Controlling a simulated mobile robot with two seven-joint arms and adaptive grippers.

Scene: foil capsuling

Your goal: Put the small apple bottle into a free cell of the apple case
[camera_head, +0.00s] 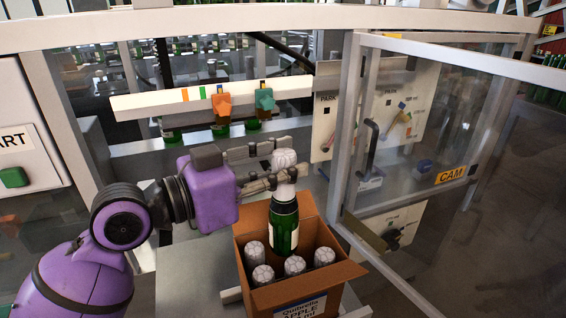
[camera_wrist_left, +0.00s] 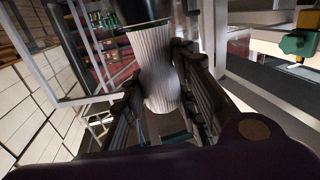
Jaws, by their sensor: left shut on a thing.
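The small apple bottle (camera_head: 284,222) is dark green with a white foil top and a pale label. My left gripper (camera_head: 282,172) is shut on its foil-covered neck and holds it upright. The apple case (camera_head: 344,272) is an open brown cardboard box with a printed white label on its front. The bottle's lower end overlaps the case's back part; whether it is inside a cell or just above cannot be told. Several foil-topped bottles stand in the case's left and front cells. In the left wrist view the pleated white foil (camera_wrist_left: 162,72) sits between the fingers. My right gripper is not in view.
A glass door (camera_head: 430,130) in a metal frame with a yellow CAM label (camera_head: 451,174) stands open at the right. A white rail (camera_head: 210,99) with orange and teal clips (camera_head: 264,99) runs behind the gripper. A green button (camera_head: 13,177) is at far left.

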